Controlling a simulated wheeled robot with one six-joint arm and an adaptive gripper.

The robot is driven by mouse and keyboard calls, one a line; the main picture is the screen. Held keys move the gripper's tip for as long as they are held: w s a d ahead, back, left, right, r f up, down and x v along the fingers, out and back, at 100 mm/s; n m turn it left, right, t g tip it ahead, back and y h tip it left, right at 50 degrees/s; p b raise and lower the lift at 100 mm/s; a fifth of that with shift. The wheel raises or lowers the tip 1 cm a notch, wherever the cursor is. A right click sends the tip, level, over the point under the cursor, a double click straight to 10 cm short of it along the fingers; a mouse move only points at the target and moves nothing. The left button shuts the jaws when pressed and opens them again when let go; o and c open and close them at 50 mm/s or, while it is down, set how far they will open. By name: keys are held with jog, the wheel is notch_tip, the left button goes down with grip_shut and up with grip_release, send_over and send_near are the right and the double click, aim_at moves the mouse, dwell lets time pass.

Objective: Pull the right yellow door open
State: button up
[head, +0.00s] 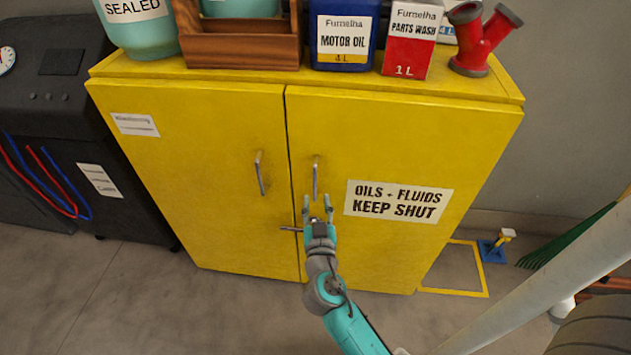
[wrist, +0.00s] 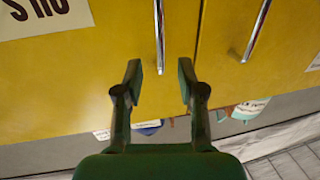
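The right yellow door (head: 385,145) is closed and carries an "OILS + FLUIDS KEEP SHUT" label (head: 398,201). Its upright metal bar handle (head: 315,180) is near its left edge. My gripper (head: 317,203) is open and empty at the lower end of this handle. In the wrist view, which shows the label upside down, the handle (wrist: 159,35) lines up with the gap between my fingers (wrist: 160,80). The fingers look apart from it; the distance is hard to tell. The left door (head: 205,165) is closed, with its own handle (head: 260,174).
A short metal bar (head: 291,229) crosses the door seam beside my gripper. Motor oil (head: 343,37), a red can (head: 408,38) and a wooden tray (head: 240,52) stand on top. A black machine (head: 90,120) stands at left. Floor before the cabinet is clear.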

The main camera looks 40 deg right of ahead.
aim_at(315, 183)
jog(key=x, duration=0.8)
jog(key=shift+w+d, duration=0.1)
jog(key=shift+w, duration=0.05)
grip_shut()
